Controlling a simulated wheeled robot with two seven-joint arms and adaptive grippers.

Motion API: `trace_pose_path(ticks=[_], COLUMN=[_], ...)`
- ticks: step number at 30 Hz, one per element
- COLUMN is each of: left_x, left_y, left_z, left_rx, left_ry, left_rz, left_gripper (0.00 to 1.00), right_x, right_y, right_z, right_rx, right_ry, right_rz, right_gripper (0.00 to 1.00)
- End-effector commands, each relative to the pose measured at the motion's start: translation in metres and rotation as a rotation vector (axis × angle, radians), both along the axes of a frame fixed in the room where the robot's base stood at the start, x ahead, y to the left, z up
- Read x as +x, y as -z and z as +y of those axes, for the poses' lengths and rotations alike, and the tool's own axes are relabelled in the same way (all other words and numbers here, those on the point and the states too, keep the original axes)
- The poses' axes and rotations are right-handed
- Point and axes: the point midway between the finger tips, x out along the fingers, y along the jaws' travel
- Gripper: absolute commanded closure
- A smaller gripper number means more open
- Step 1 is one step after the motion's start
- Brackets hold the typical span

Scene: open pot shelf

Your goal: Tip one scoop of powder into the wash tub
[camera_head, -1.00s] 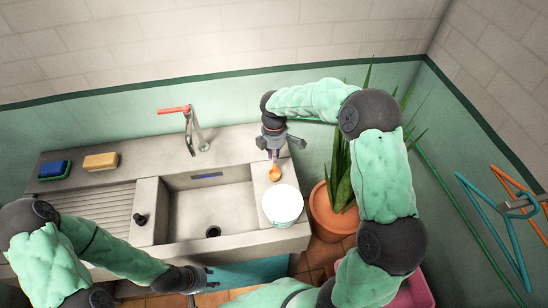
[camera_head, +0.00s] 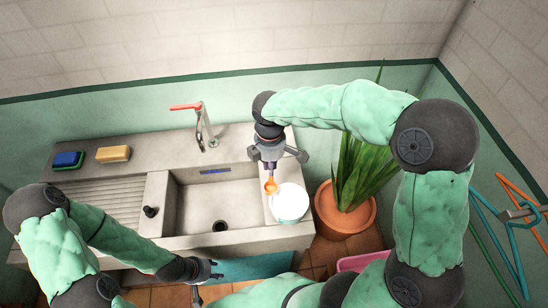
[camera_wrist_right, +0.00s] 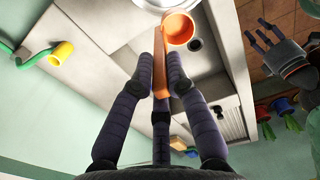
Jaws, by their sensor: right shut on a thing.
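My right gripper (camera_head: 268,165) is shut on the handle of an orange scoop (camera_head: 270,187). In the right wrist view the scoop's round cup (camera_wrist_right: 178,29) points away from the fingers, and no powder shows in it. A round white tub (camera_head: 290,203) stands on the counter's right end, beside the scoop. Its white top looks plain; I cannot tell lid from powder. A pink tub (camera_head: 358,262), likely the wash tub, shows at the lower right, mostly hidden by my arm. My left gripper (camera_head: 207,277) is in front of the sink, empty, its fingers apart in the wrist view (camera_wrist_right: 268,38).
The sink basin (camera_head: 205,205) is empty, left of the white tub. A red-handled tap (camera_head: 203,125) rises behind it. Blue and yellow sponges (camera_head: 113,153) lie at the back left. A potted plant (camera_head: 345,212) stands right of the counter. Hangers (camera_head: 500,230) hang on the right wall.

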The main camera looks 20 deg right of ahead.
Motion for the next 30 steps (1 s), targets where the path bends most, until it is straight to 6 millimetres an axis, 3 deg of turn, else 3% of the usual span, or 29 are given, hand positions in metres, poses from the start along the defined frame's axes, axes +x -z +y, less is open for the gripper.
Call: trace_pose_path(ticks=[8, 21, 30], left_x=[0.000, 0.000, 0.000], left_y=[-0.013, -0.091, -0.125], left_z=[0.000, 0.000, 0.000], left_rx=[0.000, 0.000, 0.000], left_ry=[0.000, 0.000, 0.000], left_rz=[0.000, 0.000, 0.000], left_gripper=[0.60, 0.60, 0.60], right_x=[-0.010, -0.028, -0.040], right_y=[-0.010, -0.036, -0.045], right_z=[0.002, -0.031, -0.045], right_rx=[-0.001, 0.001, 0.008], right_ry=[0.002, 0.006, 0.003], right_rz=[0.002, 0.005, 0.003], right_gripper=[1.00, 1.00, 1.00])
